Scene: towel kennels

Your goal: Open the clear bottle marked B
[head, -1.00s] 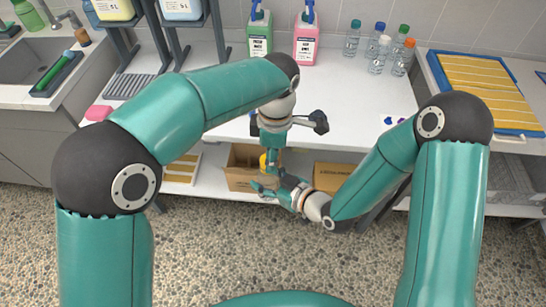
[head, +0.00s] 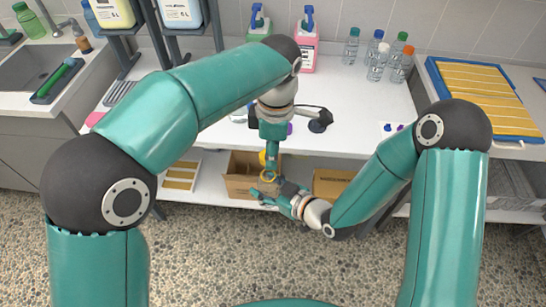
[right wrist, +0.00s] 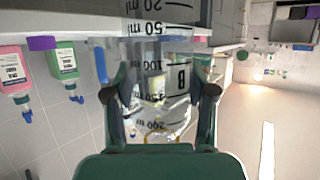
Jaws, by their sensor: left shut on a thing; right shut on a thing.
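The clear bottle marked B (right wrist: 160,75) fills the middle of the right wrist view, with black graduations and a yellow ring (right wrist: 162,137) at its near end. My right gripper (right wrist: 161,95) is shut on it, one finger on each side. In the head view my right gripper (head: 268,190) is in front of the shelf, and the yellow ring shows there (head: 270,178). My left gripper (head: 271,157) points down just above the ring. It is shut on a yellow cap (head: 263,158), mostly hidden by the fingers; the cap looks apart from the ring.
An open cardboard box (head: 239,187) and a closed box (head: 331,183) lie on the low shelf behind the grippers. On the white counter (head: 350,105) stand several small bottles (head: 376,65) and a pink soap dispenser (head: 305,52). A blue-rimmed tray (head: 487,95) lies at right.

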